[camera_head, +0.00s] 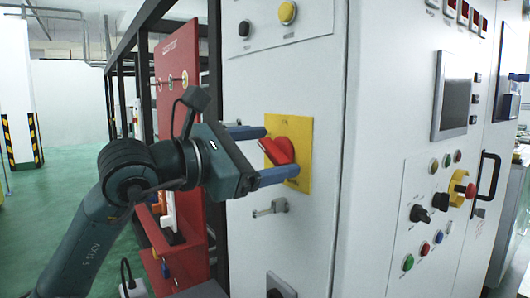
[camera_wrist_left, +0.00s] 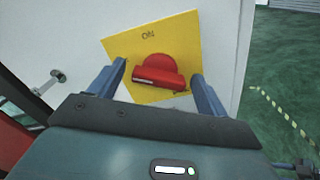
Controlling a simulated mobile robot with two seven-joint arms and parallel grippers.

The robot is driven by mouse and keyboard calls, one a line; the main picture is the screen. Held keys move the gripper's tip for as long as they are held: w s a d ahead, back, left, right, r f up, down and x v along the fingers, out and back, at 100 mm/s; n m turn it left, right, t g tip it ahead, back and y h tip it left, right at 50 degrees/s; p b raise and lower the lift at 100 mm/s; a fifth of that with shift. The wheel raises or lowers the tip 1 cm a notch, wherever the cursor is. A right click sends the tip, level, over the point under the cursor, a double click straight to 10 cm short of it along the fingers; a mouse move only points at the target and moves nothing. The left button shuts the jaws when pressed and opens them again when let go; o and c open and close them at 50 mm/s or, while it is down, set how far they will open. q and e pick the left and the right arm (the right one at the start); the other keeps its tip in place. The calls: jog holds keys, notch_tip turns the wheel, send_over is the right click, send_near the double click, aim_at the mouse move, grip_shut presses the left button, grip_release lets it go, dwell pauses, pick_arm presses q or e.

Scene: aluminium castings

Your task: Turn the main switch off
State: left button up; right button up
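The main switch is a red rotary knob (camera_head: 279,150) on a square yellow plate (camera_head: 304,133) on the grey-white cabinet front. In the left wrist view, the red knob (camera_wrist_left: 158,72) shows a raised bar lying roughly crosswise between my fingers. The yellow plate (camera_wrist_left: 180,33) reads ON at its top edge; lettering near its lower right corner is too small to read. My left gripper (camera_head: 281,151) is open, with one finger above the knob and one below it in the head view. I cannot tell whether the fingers touch it. My right gripper is not in view.
A small metal latch (camera_head: 270,208) sits below the plate. Black and yellow buttons (camera_head: 287,12) are above it. To the right are a screen (camera_head: 455,94), several buttons and a red-and-yellow emergency stop (camera_head: 461,187). A red panel (camera_head: 180,90) and black frame stand left.

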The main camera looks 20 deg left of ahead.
pick_arm(q)
jog(key=shift+s+a, duration=0.1)
jog(key=shift+s, duration=0.05)
jog(key=b+v, duration=0.4)
jog(key=v, duration=0.8)
jog(key=shift+s+a, duration=0.3)
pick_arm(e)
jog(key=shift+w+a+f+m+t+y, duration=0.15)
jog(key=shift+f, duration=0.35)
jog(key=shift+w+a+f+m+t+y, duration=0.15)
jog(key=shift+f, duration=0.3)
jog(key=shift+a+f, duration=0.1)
